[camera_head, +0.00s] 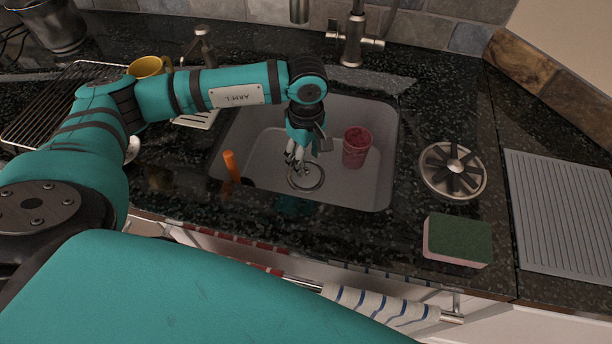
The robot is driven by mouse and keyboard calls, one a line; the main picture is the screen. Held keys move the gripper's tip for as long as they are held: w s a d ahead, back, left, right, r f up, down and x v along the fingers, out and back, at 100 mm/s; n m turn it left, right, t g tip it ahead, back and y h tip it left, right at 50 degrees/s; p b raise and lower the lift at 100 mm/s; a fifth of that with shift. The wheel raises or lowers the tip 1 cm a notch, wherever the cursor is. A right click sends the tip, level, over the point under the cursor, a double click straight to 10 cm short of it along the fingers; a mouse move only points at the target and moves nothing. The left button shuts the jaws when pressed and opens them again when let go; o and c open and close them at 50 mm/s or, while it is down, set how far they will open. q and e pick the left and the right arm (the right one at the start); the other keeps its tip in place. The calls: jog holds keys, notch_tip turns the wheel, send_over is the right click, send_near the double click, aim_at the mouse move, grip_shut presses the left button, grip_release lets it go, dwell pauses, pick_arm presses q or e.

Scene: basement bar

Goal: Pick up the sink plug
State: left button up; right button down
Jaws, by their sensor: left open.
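The grey sink (258,160) is set into the dark counter. On its floor lies a small round metal piece with a pale rim (318,183), at the drain; it looks like the sink plug in its place. My left gripper (295,160) reaches down into the sink, its fingers pointing down just over this piece. The fingers are open and hide its upper part. I cannot tell whether they touch it. My right gripper is not in view.
A red cup (356,147) stands in the sink, right of my gripper. An orange-handled item (231,165) leans at the left wall. The tap (352,42) rises behind. A slotted round metal piece (439,182), a sponge (457,240) and a ridged drainboard (560,210) lie at right.

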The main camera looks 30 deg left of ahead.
aim_at(307, 170)
pick_arm(q)
jog(key=f, duration=0.1)
jog(key=f+b, duration=0.1)
jog(key=f, duration=0.1)
jog(key=f+b, duration=0.1)
jog(key=f, duration=0.1)
jog(key=shift+w+f, duration=0.1)
jog(key=shift+w, duration=0.15)
grip_shut()
